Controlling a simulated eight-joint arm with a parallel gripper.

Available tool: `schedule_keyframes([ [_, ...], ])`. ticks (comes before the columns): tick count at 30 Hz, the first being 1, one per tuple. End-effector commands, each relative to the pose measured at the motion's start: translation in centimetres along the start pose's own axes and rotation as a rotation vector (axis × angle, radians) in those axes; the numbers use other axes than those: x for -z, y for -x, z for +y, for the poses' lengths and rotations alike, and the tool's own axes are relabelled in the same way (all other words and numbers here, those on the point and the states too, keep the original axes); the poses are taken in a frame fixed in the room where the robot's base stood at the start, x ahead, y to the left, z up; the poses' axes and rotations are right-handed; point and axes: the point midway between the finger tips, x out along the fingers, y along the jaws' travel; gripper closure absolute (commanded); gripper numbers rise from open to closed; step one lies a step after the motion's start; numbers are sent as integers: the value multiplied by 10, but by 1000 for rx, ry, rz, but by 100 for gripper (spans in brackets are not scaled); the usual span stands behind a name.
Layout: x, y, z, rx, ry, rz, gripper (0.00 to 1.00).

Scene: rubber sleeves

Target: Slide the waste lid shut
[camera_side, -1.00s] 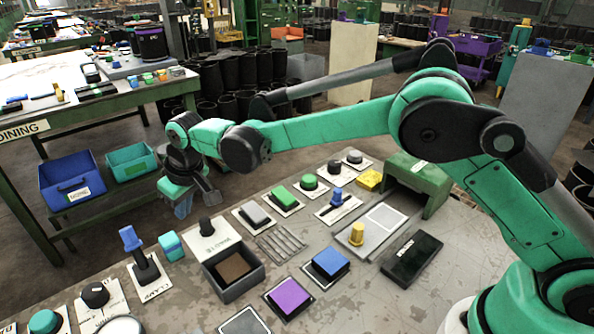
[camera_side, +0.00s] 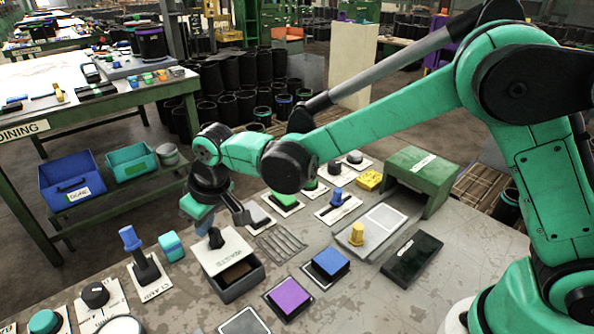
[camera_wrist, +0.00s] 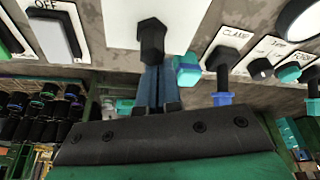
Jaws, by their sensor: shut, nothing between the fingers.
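The waste lid (camera_side: 233,250) is a white plate with a black knob (camera_side: 215,239). It lies over the back part of the grey waste bin (camera_side: 238,288), and a strip of the opening shows at the front. My gripper (camera_side: 204,226) is shut and empty, low behind the knob on its far left side. In the wrist view my blue fingers (camera_wrist: 158,92) are together right at the knob (camera_wrist: 152,38), seeming to touch it. The white lid (camera_wrist: 187,22) fills the top middle there.
A teal block (camera_side: 172,246) and the blue-handled clamp lever (camera_side: 140,256) stand left of the bin. A slotted grille (camera_side: 281,243), a blue pad (camera_side: 330,263) and a purple pad (camera_side: 288,298) lie to its right and front.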

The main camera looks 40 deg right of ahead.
Motion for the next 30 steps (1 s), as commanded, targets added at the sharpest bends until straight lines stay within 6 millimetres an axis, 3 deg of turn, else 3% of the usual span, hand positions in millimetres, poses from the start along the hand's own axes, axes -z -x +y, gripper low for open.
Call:
schedule_keyframes([
  [6, -29, 10, -12, -1, 2, 0, 100],
  [18, -34, 11, -15, 3, 1, -6, 100],
  [23, -28, 9, -15, 4, 1, -4, 100],
  [30, 5, -1, -13, -2, 0, 12, 100],
])
